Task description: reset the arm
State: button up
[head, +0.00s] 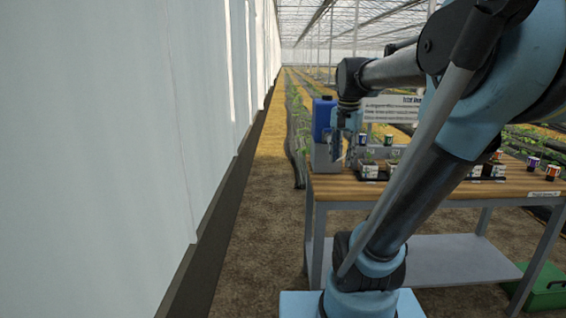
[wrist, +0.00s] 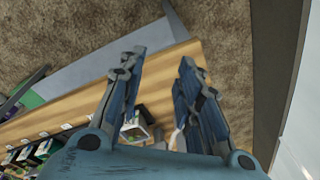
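My arm reaches across the right half of the head view, over the workbench (head: 440,188). My gripper (head: 338,150) points down by the bench's left end, close to a blue container (head: 321,118); I cannot tell whether they touch. In the wrist view my gripper (wrist: 160,62) has its two blue fingers apart, with nothing held between them. The wooden bench edge (wrist: 160,82) and brown ground show beyond the fingers. My arm hides part of the bench top.
Small potted plants in dark trays (head: 368,170) and several small cups (head: 533,162) stand on the bench. A sign (head: 392,108) stands behind. A green box (head: 548,285) lies on the ground at right. A white wall (head: 120,150) runs along the left; the dirt aisle (head: 255,220) is clear.

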jog(key=s+f+n, duration=0.3)
jog(key=s+f, duration=0.4)
jog(key=f, duration=0.2)
jog(key=s+f+n+t, duration=0.1)
jog(key=s+f+n, duration=0.3)
jog(key=s+f, duration=0.3)
notch_tip(320, 180, down, 4)
jog(key=shift+s+r+n, duration=0.2)
jog(key=shift+r+n, duration=0.05)
jog(key=shift+n, duration=0.05)
